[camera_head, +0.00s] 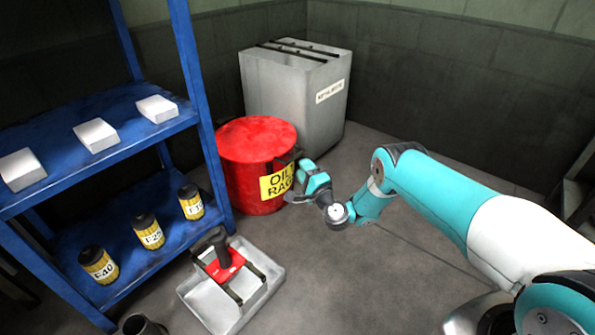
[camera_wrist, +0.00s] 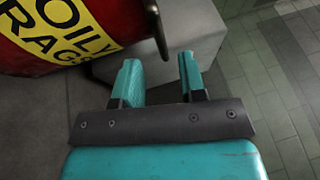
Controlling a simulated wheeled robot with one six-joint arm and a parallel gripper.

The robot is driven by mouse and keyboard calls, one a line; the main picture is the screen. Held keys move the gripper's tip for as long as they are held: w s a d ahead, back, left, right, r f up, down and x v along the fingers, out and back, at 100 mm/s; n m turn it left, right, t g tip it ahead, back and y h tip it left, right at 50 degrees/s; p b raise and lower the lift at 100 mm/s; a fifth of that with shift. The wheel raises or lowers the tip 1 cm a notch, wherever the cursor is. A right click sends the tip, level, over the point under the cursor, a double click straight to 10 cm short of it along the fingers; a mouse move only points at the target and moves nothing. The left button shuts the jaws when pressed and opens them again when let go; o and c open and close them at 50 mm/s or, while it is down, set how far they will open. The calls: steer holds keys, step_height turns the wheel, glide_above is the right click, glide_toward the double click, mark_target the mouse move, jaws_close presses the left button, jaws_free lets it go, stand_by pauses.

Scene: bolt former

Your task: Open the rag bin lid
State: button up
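The red rag bin (camera_head: 240,185) stands on the floor between the blue shelf and the grey cabinet, with a yellow "OILY RAGS" label facing me. Its red lid (camera_head: 257,137) looks shut. A dark bracket or handle (camera_head: 288,158) is at the lid's right edge; in the wrist view a dark curved bar (camera_wrist: 157,30) hangs beside the bin wall (camera_wrist: 100,12). My gripper (camera_head: 304,172) is beside the bin's right side, partly in front of the label. In the wrist view my gripper (camera_wrist: 158,68) is open, its teal fingers apart and empty, just short of the bar.
A grey labelled box-shaped bin (camera_head: 300,95) stands behind the rag bin. The blue shelf (camera_head: 130,125) at left holds white blocks and yellow-labelled canisters. A pale tray (camera_head: 205,305) with a red-and-black item lies on the floor in front. The floor at centre right is clear.

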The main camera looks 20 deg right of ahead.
steer(key=shift+b+x, duration=2.45)
steer(key=shift+b, duration=1.1)
steer(key=shift+r, duration=0.1)
jaws_close()
